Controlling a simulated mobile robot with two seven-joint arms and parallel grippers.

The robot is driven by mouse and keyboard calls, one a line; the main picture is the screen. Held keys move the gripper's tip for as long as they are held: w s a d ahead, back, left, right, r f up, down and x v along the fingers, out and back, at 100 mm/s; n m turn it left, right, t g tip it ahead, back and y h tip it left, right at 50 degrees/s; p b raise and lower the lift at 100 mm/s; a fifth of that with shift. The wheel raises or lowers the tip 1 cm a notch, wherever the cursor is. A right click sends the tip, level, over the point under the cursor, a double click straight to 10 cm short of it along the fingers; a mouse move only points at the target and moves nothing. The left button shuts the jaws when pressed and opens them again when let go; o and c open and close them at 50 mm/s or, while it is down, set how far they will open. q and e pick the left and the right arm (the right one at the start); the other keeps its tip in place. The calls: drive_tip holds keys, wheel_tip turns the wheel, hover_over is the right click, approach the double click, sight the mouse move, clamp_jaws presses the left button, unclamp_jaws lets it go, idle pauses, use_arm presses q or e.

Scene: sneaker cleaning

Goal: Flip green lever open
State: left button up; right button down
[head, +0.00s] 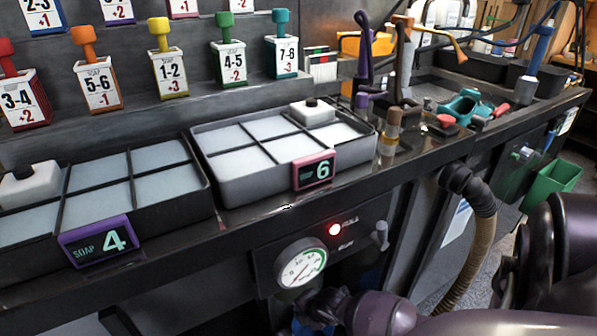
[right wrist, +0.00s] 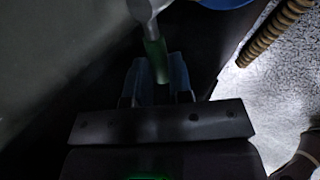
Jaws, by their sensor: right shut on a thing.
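The green lever (right wrist: 154,50) shows in the right wrist view, hanging down from a pale grey fitting (right wrist: 149,10). My right gripper (right wrist: 157,75) is shut on it, with a blue finger on each side of the lever's lower part. In the head view, my purple right wrist (head: 380,312) reaches in below the pressure gauge (head: 300,263). The lever is hidden there. My left gripper is not in view.
A red lamp (head: 334,230) glows beside the gauge on the bench's front panel. A ribbed hose (head: 470,250) hangs to the right. Soap trays marked 4 (head: 98,241) and 6 (head: 314,171) stand on the bench above. A green bin (head: 550,184) is at the far right.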

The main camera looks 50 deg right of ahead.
drive_tip(key=shift+s+d+f+n+g+y+b, duration=0.15)
drive_tip(key=shift+s+n+y+b, duration=0.4)
drive_tip(key=shift+n, duration=0.35)
drive_tip(key=shift+s+d+r+n+g+y+b, duration=0.15)
drive_tip(key=shift+s+n+y+b, duration=0.3)
drive_tip(key=shift+n, duration=0.45)
drive_tip(key=shift+s+d+f+n+y+b, duration=0.15)
drive_tip(key=shift+s+n+y+b, duration=0.4)
drive_tip(key=shift+n, duration=0.35)
drive_tip(key=shift+n+y, duration=0.25)
drive_tip(key=shift+n, duration=0.05)
drive_tip(key=shift+w, duration=0.1)
drive_tip(key=c, duration=1)
unclamp_jaws()
